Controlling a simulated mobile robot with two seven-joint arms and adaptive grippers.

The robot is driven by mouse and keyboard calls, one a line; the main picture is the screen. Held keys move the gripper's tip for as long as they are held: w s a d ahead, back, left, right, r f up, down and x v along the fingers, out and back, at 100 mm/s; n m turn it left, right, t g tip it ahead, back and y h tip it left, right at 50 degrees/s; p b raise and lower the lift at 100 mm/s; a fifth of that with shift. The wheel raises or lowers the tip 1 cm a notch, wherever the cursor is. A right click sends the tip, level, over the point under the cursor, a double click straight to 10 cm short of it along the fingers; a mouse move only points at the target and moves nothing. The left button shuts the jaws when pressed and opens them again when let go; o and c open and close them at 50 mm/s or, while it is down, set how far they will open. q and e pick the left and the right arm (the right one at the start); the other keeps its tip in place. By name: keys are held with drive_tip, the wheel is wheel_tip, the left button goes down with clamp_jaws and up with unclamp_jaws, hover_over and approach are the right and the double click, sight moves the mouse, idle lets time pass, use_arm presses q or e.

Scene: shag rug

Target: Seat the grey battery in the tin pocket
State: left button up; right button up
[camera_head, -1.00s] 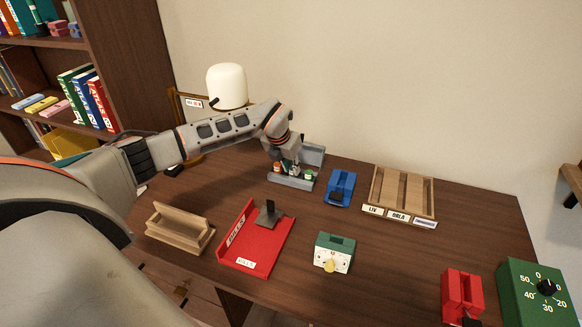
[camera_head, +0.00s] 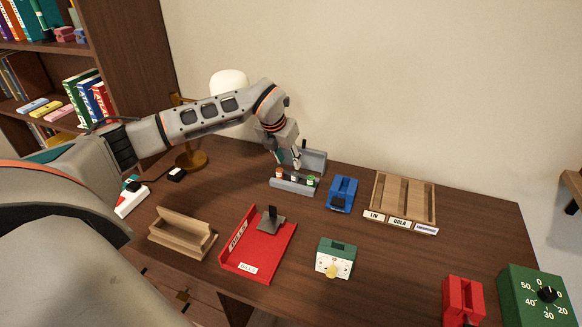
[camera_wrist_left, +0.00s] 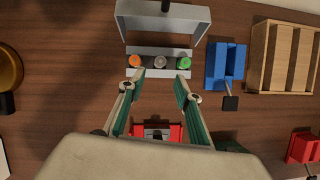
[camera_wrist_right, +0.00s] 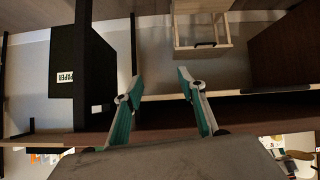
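A grey metal case (camera_head: 292,187) stands at the back of the desk with its lid raised; it also shows at the top of the left wrist view (camera_wrist_left: 130,72). It holds a row of round-topped batteries: orange (camera_wrist_left: 135,61) at left, the grey battery (camera_wrist_left: 160,62) in the middle, green (camera_wrist_left: 185,62) at right. The grey one looks upright and level with its neighbours; its seating depth is hard to tell. My left gripper (camera_head: 290,156) is above the case, its fingers (camera_wrist_left: 160,77) open with nothing between them. My right gripper (camera_wrist_right: 160,81) is open and empty, away from the case.
A blue block-like device (camera_head: 342,193) and a wooden three-slot tray (camera_head: 431,207) stand right of the case. A red tray (camera_head: 262,252), wooden holder (camera_head: 180,236) and green-white timer (camera_head: 334,259) are nearer. A lamp (camera_head: 192,158) stands left. A black bin (camera_wrist_right: 75,65) is near my right gripper.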

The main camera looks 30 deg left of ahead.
use_arm(q)
drive_tip(key=v, duration=0.3)
drive_tip(key=shift+s+r, duration=0.15)
drive_tip(key=shift+r, duration=0.2)
idle(0.4)
